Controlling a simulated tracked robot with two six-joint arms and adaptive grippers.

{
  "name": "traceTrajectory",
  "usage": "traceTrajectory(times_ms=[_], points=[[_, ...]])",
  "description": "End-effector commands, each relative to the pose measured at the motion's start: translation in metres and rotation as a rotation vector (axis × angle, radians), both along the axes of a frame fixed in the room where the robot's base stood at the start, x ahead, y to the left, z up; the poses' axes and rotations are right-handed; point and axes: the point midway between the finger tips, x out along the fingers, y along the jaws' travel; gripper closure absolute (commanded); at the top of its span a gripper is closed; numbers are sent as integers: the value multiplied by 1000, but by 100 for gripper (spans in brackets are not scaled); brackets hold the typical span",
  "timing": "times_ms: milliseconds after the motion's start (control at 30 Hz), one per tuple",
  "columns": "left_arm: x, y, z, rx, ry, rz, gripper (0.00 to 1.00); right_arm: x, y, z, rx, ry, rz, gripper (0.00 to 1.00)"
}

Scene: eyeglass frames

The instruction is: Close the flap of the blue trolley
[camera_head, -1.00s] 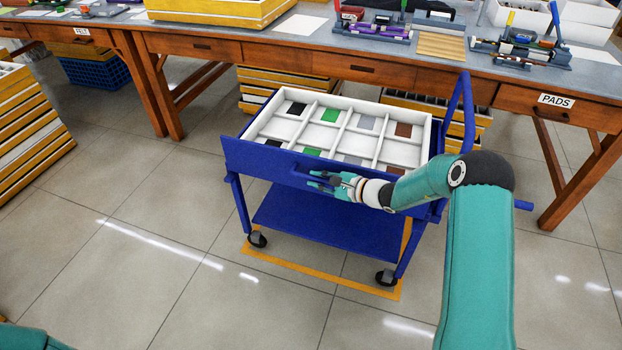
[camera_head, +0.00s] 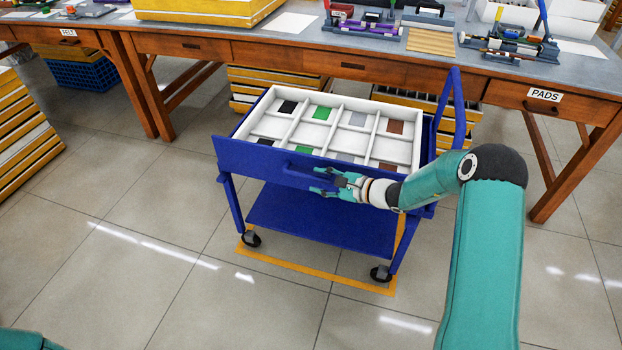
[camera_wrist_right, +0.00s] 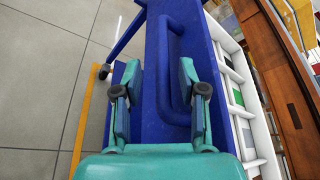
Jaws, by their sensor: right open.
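The blue trolley (camera_head: 322,226) stands on the floor in front of the workbench. Its flap (camera_head: 248,155) is the long blue front panel, with a blue bar handle (camera_wrist_right: 173,72) on its outer face. I cannot tell how far the flap leans from upright. My right gripper (camera_head: 318,182) is in front of the flap near the handle. In the right wrist view the fingers (camera_wrist_right: 158,68) are spread wide and empty, with the handle beyond and toward the right finger. I cannot tell whether they touch it. My left gripper is out of view.
A white divided tray (camera_head: 337,98) with coloured pieces lies on the trolley top. The trolley stands by a yellow floor outline (camera_head: 310,272). The wooden workbench (camera_head: 210,47) is behind. Stacked yellow trays (camera_head: 22,120) stand at left. The front floor is clear.

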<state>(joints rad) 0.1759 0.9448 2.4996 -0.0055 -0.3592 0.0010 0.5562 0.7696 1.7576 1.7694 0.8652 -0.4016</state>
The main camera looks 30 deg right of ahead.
Motion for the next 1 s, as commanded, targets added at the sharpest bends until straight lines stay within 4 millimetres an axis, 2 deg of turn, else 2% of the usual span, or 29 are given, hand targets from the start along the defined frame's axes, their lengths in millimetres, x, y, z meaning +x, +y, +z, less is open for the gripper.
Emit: traceTrajectory(times_ms=[200,400,567,1000], points=[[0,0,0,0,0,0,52,-37,-23,13,-1,1,0,59],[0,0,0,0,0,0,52,-58,-35,21,-2,0,5,59],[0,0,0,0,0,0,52,-64,-37,22,0,1,8,59],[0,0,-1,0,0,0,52,-63,-35,22,-1,0,11,59]])
